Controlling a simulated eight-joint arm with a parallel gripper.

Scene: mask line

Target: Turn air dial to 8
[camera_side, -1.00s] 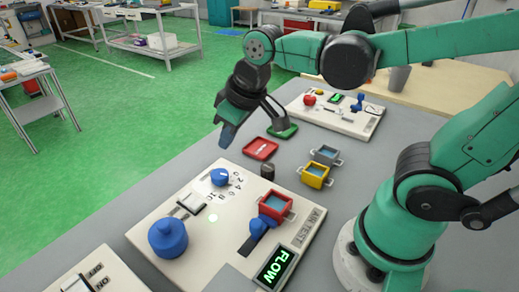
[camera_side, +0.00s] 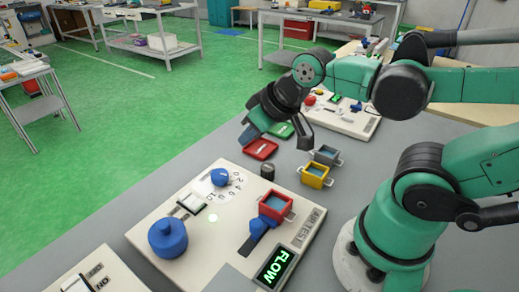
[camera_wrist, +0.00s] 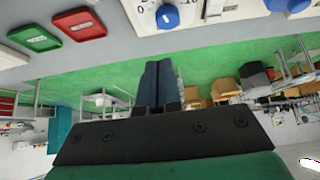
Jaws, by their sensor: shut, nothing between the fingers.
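The air dial is a small blue knob (camera_side: 220,177) on a round white numbered scale at the far left part of the white panel (camera_side: 150,222). In the wrist view a blue knob (camera_wrist: 167,17) shows at the top edge beside scale numbers. Its exact setting is too small to read. A green FLOW display (camera_side: 274,267) is lit on the panel's near side. My gripper (camera_side: 247,134) hangs beyond the dial, above the red tray's far edge, apart from the knob. In the wrist view its blue-grey fingers (camera_wrist: 158,70) are together and empty.
A large blue knob (camera_side: 168,238), a white rocker switch (camera_side: 192,202) and a red box (camera_side: 276,205) sit on the panel. A red tray (camera_side: 261,149), green tray (camera_side: 281,130), dark cylinder (camera_side: 267,170) and yellow box (camera_side: 315,176) stand beyond it.

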